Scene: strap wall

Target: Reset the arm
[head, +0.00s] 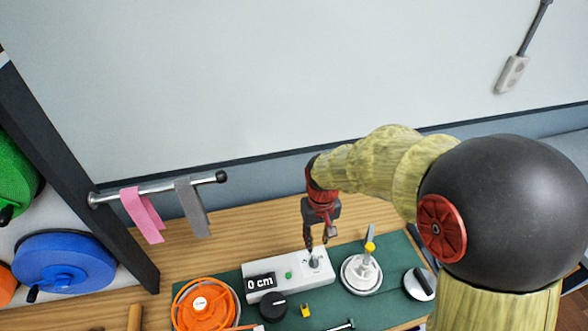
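My arm reaches in from the right of the head view and bends down over the workbench. My gripper (320,243) points downward above the right end of a white box (276,277) with a "0 cm" display. Its two fingers are apart, with a visible gap and nothing seen between them. A small dark part (314,262) stands on the box just below the fingertips; whether they touch it is too small to tell.
A green mat (378,307) carries an orange reel (204,304), a black knob (272,307), a white round stand (361,274) and small tools. Pink (142,214) and grey (192,208) straps hang from a rail. Blue (65,262) and green (15,172) reels are at left.

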